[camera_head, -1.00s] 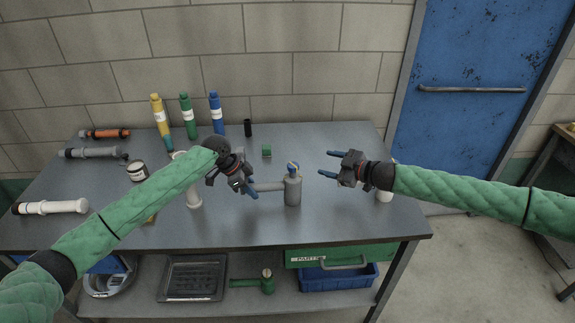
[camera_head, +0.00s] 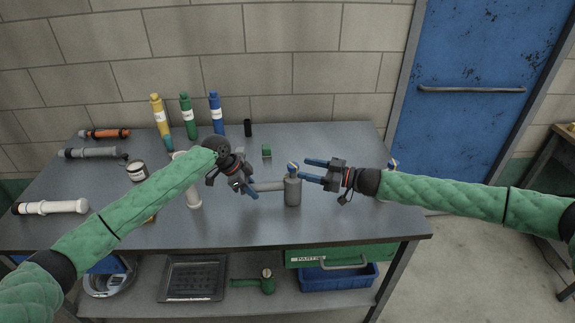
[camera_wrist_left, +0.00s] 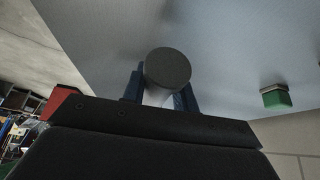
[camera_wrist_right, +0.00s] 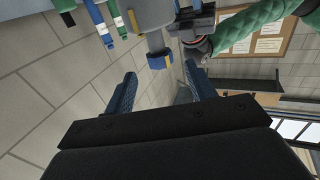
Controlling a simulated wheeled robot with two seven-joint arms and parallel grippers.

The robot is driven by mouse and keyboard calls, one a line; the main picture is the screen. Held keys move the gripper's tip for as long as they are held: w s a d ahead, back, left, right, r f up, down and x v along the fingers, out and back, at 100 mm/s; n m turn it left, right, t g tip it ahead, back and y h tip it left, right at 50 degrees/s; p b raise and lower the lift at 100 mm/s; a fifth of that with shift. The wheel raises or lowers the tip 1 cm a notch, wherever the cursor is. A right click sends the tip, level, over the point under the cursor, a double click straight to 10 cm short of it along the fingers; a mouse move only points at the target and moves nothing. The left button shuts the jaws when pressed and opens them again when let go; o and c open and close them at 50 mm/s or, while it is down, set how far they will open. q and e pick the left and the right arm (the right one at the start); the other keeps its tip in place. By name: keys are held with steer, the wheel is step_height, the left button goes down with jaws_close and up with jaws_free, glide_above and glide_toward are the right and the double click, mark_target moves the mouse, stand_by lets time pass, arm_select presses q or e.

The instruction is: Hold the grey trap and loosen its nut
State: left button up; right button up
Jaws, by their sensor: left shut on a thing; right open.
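The grey trap (camera_head: 293,193) stands upright on the workbench, with a side pipe (camera_head: 268,186) pointing left. Its nut (camera_head: 293,167), with blue and yellow parts, is at the top. My left gripper (camera_head: 249,190) is shut on the trap's side pipe; the left wrist view shows a dark round end (camera_wrist_left: 168,67) between its fingers. My right gripper (camera_head: 309,171) is open and empty just right of the nut, its fingers pointing at it. In the right wrist view the nut (camera_wrist_right: 159,60) appears just beyond the open fingertips, roughly between them.
A small green block (camera_head: 267,152) and a black cylinder (camera_head: 248,128) are behind the trap. Yellow, green and blue bottles (camera_head: 215,113) stand at the back. Other pipes (camera_head: 52,207) lie at the left.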

mark_target(289, 164)
steer(key=x, duration=0.7)
steer(key=shift+w+a, duration=0.1)
steer(key=shift+a, duration=0.1)
steer(key=c, duration=1)
steer(key=shift+a+f+m+t+h, duration=0.1)
steer(key=shift+a+m+t+h, duration=0.1)
steer(key=shift+m+t+h, duration=0.6)
steer(key=shift+m+t, duration=0.6)
steer(key=shift+t, duration=0.4)
arm_select(q)
steer(key=shift+d, duration=0.1)
arm_select(e)
steer(key=shift+w+a+m+t+h, duration=0.1)
steer(key=shift+m+t+h, duration=0.4)
steer(key=shift+t+h, duration=0.25)
arm_select(q)
steer(key=shift+r, duration=0.1)
arm_select(e)
steer(key=shift+w+d+m+t+h, duration=0.1)
steer(key=shift+d+m+t+h, duration=0.1)
steer(key=shift+m+t+h, duration=0.8)
steer(key=shift+w+d+t+h, duration=0.15)
steer(key=shift+d+t+h, duration=0.1)
steer(key=shift+d+h, duration=0.15)
